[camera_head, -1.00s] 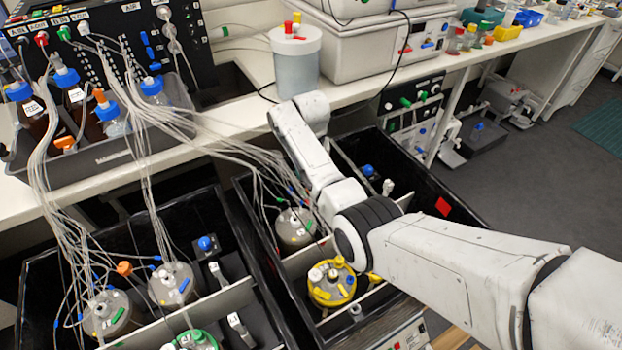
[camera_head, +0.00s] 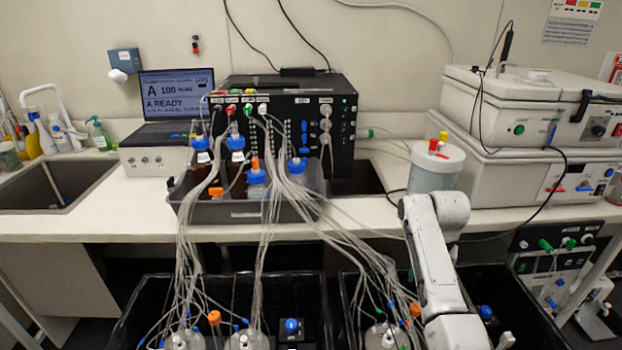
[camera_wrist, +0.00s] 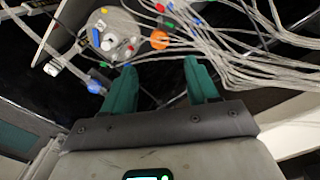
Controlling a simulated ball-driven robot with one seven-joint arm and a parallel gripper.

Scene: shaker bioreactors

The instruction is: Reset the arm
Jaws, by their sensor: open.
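My gripper (camera_wrist: 158,80) shows in the wrist view with its two green fingers apart and nothing between them. Beyond the fingers is a grey-lidded vessel (camera_wrist: 112,35) with several ports, and a bundle of clear tubes (camera_wrist: 240,55) with an orange connector. I cannot tell whether the fingers touch any tube. In the head view my white arm rises from the bottom right of centre, bent at its top beside the white canister; the gripper itself is hidden there.
Black shaker bins (camera_head: 250,285) with tubed vessels stand in front of the bench (camera_head: 75,225). A grey bottle tray (camera_head: 240,212), a black control box (camera_head: 345,125), a laptop (camera_head: 178,95), the canister (camera_head: 436,172) and white instruments (camera_head: 550,110) crowd the bench. A sink (camera_head: 55,187) is at left.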

